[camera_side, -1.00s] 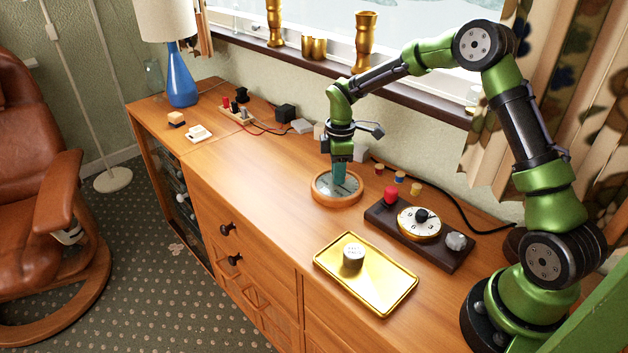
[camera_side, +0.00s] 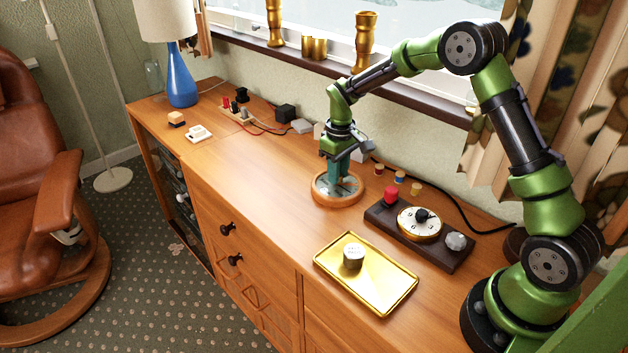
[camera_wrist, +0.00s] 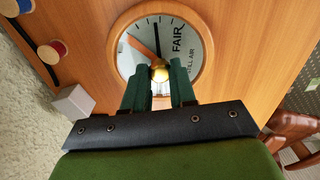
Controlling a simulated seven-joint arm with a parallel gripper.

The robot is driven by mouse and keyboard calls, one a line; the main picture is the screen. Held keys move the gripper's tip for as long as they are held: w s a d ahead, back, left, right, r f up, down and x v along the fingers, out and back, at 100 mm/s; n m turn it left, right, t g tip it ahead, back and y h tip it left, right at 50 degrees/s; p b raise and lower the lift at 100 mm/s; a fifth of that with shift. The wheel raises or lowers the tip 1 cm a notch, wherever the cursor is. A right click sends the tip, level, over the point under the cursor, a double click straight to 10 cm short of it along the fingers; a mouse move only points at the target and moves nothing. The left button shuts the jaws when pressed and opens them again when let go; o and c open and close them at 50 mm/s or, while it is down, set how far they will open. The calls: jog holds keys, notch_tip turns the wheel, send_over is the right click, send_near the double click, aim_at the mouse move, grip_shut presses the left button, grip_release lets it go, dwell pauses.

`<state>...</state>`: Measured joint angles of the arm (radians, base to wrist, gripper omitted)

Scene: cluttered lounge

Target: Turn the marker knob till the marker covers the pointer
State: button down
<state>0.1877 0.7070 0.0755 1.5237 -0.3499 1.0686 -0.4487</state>
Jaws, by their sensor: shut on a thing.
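The round dial, reading FAIR, has a wooden rim (camera_side: 335,203) and stands on the sideboard; its rim also shows in the wrist view (camera_wrist: 207,45). The brass marker knob (camera_wrist: 161,73) is at the dial's centre. A black hand (camera_wrist: 157,38) and an orange hand (camera_wrist: 137,46) show on the face, apart by a clear angle, the orange one left of the black one. I take the black one as the pointer and the orange one as the marker. My gripper (camera_side: 338,180) points down over the dial, its green fingers (camera_wrist: 161,80) shut on the knob from both sides.
A dark board (camera_side: 375,217) with a red knob, dial and grey knob lies right of the dial. A gold tray (camera_side: 390,297) is in front. Small spools (camera_side: 400,176) and a pale block (camera_wrist: 74,102) lie near the wall.

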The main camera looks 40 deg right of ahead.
jog(key=m, duration=0.4)
jog(key=shift+m, duration=2.2)
jog(key=c, duration=0.9)
grip_release()
notch_tip(320, 180, up, 17)
